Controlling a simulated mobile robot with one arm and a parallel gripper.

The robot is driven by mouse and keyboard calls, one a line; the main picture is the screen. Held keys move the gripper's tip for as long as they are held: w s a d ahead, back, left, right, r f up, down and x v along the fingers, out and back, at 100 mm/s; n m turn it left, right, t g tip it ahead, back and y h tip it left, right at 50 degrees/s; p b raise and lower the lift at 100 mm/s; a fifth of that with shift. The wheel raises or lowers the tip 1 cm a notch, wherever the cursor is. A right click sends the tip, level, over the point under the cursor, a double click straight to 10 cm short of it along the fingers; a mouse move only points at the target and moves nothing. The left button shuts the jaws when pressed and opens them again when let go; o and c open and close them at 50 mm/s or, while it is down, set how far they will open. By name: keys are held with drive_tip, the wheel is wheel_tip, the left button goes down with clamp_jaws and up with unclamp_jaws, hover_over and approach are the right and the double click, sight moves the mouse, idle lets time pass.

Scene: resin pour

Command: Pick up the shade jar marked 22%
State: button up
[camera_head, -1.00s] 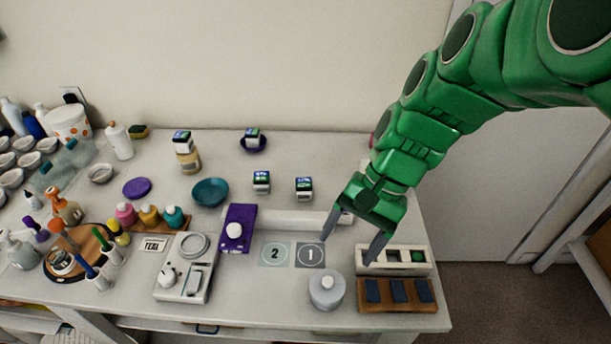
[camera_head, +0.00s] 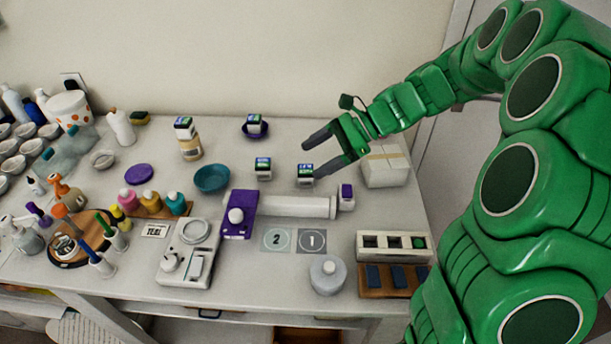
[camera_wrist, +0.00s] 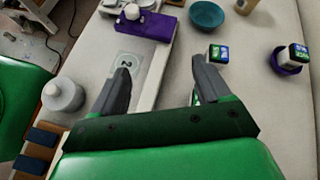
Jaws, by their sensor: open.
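Small jars with dark blue-green and white labels stand on the table; their percentages are too small to read, so I cannot tell which is 22%. One jar (camera_head: 263,168) stands mid-table and also shows in the wrist view (camera_wrist: 218,54). Another jar (camera_head: 305,175) is right of it, beside my gripper's near fingertip. A third jar (camera_head: 254,124) sits in a purple dish (camera_head: 255,134). A similar labelled block (camera_head: 184,125) tops a tan bottle. My gripper (camera_head: 311,158) is open and empty above the table. In the wrist view its right finger hides most of a white-green object (camera_wrist: 196,98).
A white roll (camera_head: 295,206) and purple device (camera_head: 240,214) lie in front of the jars. A teal bowl (camera_head: 211,178) stands left, a white box (camera_head: 385,166) right. A grey lidded pot (camera_head: 327,274) is near the front edge. The table behind the jars is largely clear.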

sight(309, 169)
drive_tip(key=shift+w+d+f+m+t+y, duration=0.35)
drive_tip(key=shift+w+f+m, duration=0.35)
drive_tip(key=shift+w+f, duration=0.7)
drive_tip(key=shift+w+d+f+m+t+y, duration=0.15)
drive_tip(key=shift+w+f+m+y, duration=0.45)
drive_tip(key=shift+w+f, duration=0.8)
drive_tip(key=shift+w+d+f+m+t+y, duration=0.25)
drive_tip(key=shift+w+f+m, duration=0.55)
drive_tip(key=shift+w+f, duration=0.7)
drive_tip(key=shift+f, duration=0.85)
drive_tip(key=shift+x, duration=1.15)
drive_tip(key=shift+a+f, duration=0.3)
drive_tip(key=shift+a, duration=0.05)
drive_tip(key=c, duration=1.2)
